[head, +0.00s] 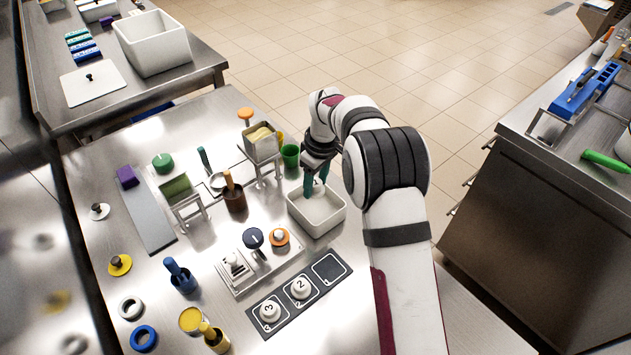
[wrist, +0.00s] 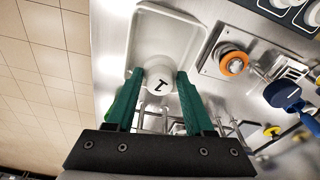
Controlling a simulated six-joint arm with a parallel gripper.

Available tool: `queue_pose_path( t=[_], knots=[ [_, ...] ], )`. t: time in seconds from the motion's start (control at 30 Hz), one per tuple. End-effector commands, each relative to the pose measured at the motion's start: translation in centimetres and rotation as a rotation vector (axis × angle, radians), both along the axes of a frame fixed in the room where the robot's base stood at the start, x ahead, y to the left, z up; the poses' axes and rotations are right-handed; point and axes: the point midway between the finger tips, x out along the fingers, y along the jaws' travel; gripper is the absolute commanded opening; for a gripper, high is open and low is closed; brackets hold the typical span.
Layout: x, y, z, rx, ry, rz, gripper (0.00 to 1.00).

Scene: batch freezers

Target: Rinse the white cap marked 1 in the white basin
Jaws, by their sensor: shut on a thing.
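The white cap marked 1 (wrist: 158,84) sits between the green fingers of my gripper (wrist: 159,75) in the wrist view, its black number facing the camera. My gripper is shut on it. In the head view my gripper (head: 315,188) points down into the white basin (head: 318,232), and the cap is hidden there. In the wrist view the basin (wrist: 137,30) lies behind the cap. I cannot tell whether the cap touches the basin's floor.
A dark board (head: 298,292) near the basin holds white caps marked 3 (head: 269,311) and 2 (head: 300,287); its third square (head: 328,268) is empty. A green cup (head: 290,158) and a raised metal container (head: 262,147) stand close behind the basin. An orange-ringed piece (head: 280,237) is left of it.

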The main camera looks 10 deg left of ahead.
Motion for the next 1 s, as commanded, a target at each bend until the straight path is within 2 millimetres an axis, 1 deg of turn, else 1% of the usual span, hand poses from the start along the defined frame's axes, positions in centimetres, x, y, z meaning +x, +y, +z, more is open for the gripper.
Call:
queue_pose_path(
  t=[0.3,0.37,0.5,0.63,1.0],
  knots=[
    [0.0,0.0,0.2,0.0,-0.001,0.0,0.0],
    [0.1,0.0,0.7,0.0,-0.003,0.001,0.0],
    [0.1,0.0,2.7,0.001,-0.003,0.0,0.0],
    [0.0,0.0,3.9,0.0,-0.002,0.001,0.0],
    [0.0,0.0,4.0,0.0,0.0,0.0,0.0]
  ],
)
